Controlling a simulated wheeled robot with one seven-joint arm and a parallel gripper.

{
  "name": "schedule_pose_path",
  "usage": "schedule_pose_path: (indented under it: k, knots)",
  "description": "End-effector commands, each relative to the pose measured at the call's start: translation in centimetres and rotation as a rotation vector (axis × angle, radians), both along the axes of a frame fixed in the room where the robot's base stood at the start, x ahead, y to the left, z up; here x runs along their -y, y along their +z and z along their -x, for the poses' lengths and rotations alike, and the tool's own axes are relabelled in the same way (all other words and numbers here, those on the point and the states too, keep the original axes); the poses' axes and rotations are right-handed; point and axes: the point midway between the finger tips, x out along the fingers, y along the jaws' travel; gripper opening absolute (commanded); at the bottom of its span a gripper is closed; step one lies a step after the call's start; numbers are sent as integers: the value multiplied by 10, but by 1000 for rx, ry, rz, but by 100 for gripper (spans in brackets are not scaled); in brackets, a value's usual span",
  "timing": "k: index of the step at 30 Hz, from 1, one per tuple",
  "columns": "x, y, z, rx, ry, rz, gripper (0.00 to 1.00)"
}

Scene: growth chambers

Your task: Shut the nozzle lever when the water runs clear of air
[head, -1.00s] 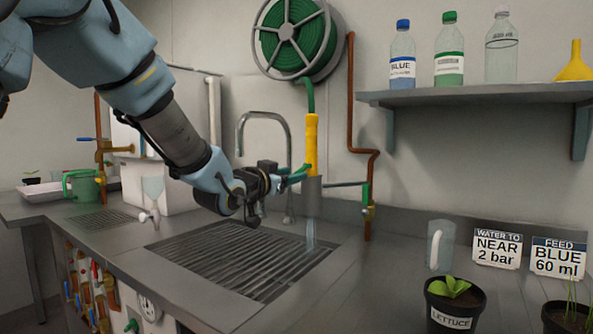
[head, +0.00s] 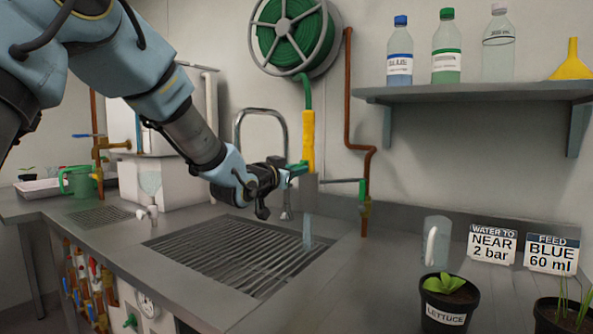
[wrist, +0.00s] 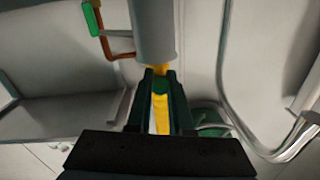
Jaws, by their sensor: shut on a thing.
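The hose nozzle has a yellow grip (head: 308,140) and hangs upright below a green hose, with a grey barrel (head: 307,187) under it. A pale bluish water stream (head: 307,232) falls below the barrel onto the grated drain. My gripper (head: 298,169) is at the lower end of the yellow grip. In the wrist view, my gripper (wrist: 161,92) has its dark green fingers around a narrow yellow part of the nozzle (wrist: 160,112), with the grey barrel (wrist: 153,30) beyond. I cannot make out the lever separately from the fingers. Bubbles in the stream are too small to tell.
The grated drain (head: 235,255) lies below. A copper pipe with a green-handled valve (head: 364,196) stands right of the nozzle. A chrome tap (head: 262,112) is behind my gripper. A clear jug (head: 436,240), lettuce pot (head: 446,302) and signs stand on the right counter.

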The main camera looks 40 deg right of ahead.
Motion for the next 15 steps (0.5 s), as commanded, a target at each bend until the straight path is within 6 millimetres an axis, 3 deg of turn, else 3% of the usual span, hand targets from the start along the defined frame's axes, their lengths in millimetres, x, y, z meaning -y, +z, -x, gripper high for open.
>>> schedule_pose_path:
  k: [3, 15]
  knots:
    - [0, 0, 0, 0, 0, 0, 0]
    - [0, 1, 0, -1, 0, -2, 0]
